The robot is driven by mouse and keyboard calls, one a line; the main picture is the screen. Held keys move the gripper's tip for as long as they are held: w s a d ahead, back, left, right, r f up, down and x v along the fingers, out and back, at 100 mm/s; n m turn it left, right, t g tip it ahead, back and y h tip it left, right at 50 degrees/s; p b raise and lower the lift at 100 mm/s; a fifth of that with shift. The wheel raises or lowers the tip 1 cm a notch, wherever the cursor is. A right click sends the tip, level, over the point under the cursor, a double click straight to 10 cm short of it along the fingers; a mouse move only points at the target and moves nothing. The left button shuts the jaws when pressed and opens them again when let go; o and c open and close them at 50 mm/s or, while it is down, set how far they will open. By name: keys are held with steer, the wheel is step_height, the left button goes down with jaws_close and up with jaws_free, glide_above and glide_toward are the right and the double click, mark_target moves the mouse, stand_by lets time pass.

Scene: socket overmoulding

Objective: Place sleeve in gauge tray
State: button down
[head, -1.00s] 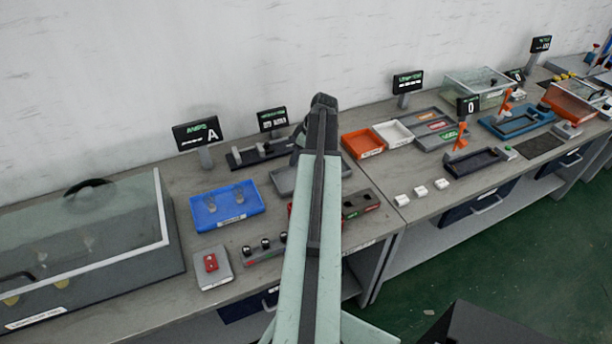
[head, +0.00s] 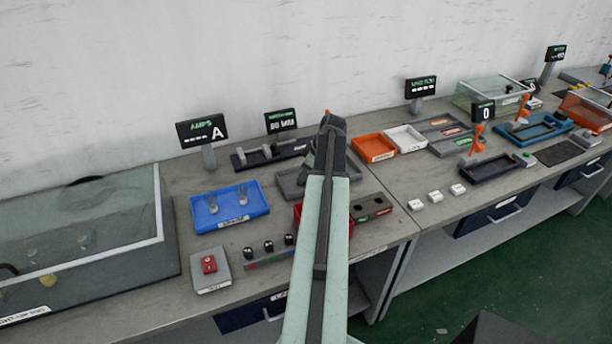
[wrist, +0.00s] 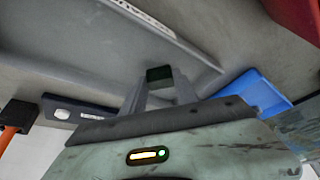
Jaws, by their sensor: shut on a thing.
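My gripper (wrist: 161,92) shows in the wrist view, its two fingers shut on a small dark green-black piece, perhaps the sleeve (wrist: 159,74). Only its end face shows. A wide grey tray (wrist: 90,50) with a white label on its edge lies beyond the fingertips. It looks like the grey tray (head: 288,186) partly behind my arm in the head view; I cannot read its label or tell if it is the gauge tray. I cannot tell the gap between the held piece and this tray. My arm hides the gripper's jaws in the head view.
A blue tray (head: 229,220) with two clear pieces stands left of the grey one. A red tray (head: 305,212) is partly hidden by my arm. A dark rack (head: 262,155) lies behind. Orange (head: 373,147) and white (head: 405,137) trays stand to the right.

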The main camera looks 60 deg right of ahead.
steer(key=c, duration=0.9)
jaws_free()
steer(key=shift+f, duration=0.1)
steer(key=shift+c, duration=0.2)
steer(key=shift+s+r+p, duration=0.1)
steer(key=shift+r+p, duration=0.5)
steer(key=shift+p, duration=0.05)
steer(key=p+v, duration=1)
steer(key=v, duration=0.1)
steer(key=shift+s, duration=0.1)
